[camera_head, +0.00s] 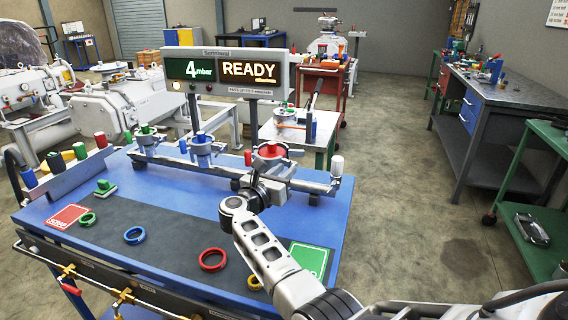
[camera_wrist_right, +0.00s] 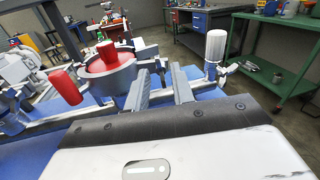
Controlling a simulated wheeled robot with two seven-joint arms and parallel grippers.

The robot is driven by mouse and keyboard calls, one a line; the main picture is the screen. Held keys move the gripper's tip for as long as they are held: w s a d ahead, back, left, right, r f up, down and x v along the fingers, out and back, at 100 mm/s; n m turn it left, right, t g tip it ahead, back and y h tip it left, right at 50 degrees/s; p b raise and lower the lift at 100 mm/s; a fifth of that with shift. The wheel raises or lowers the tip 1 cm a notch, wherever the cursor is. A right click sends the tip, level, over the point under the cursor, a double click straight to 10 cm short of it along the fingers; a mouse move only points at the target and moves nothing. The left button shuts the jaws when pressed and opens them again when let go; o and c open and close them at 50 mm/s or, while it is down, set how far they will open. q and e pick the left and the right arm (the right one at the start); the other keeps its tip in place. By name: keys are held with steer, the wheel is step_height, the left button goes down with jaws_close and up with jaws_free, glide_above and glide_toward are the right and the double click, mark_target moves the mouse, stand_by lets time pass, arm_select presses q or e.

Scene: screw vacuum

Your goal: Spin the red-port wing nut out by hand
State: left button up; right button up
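The red port (camera_head: 270,150) is a round metal clamp with a red top at the right end of the manifold on the blue bench. In the right wrist view the red port (camera_wrist_right: 108,58) is left of and beyond my fingers, with a red-handled part (camera_wrist_right: 66,86) on its left side. My right gripper (camera_head: 262,184) is just in front of the port. In the right wrist view my right gripper (camera_wrist_right: 161,88) has its two fingers apart, beside the clamp's right side. I cannot make out the wing nut clearly or tell whether the fingers touch it. My left gripper is not in view.
A display (camera_head: 222,72) reading "4 mbar" and "READY" stands behind the manifold. A blue port (camera_head: 202,148) and a green port (camera_head: 146,138) are to the left.

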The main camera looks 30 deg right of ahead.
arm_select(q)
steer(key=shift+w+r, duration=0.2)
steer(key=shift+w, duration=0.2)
arm_select(e)
steer(key=shift+x, duration=0.85)
